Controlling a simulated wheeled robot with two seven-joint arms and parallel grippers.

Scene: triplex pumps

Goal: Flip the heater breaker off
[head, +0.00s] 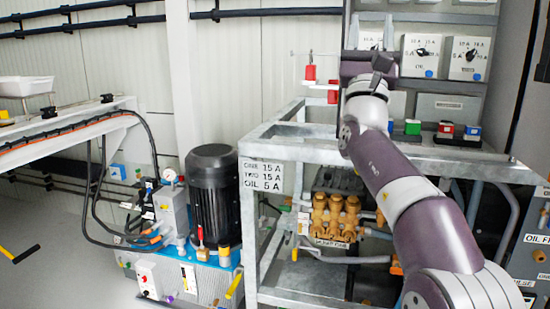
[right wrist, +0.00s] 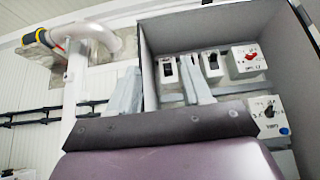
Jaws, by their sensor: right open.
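My right arm reaches up across the head view to the grey electrical panel (head: 440,107). My right gripper (head: 371,32) is open in front of the panel's left part, with a pale piece of panel showing between its fingers. In the right wrist view the two grey fingers (right wrist: 160,88) reach up to the open box. A white breaker with a black toggle (right wrist: 168,72) shows between the fingers, and another breaker (right wrist: 212,64) is right of the right finger. That finger partly covers the row. No breaker label is readable, so I cannot tell which is the heater's. My left gripper is out of view.
Dial switches (head: 421,55) sit right of the gripper, one with a red knob (right wrist: 250,57) in the wrist view. A metal frame (head: 295,150) with a brass pump (head: 335,215) stands below the arm. A black motor (head: 212,190) is to the left.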

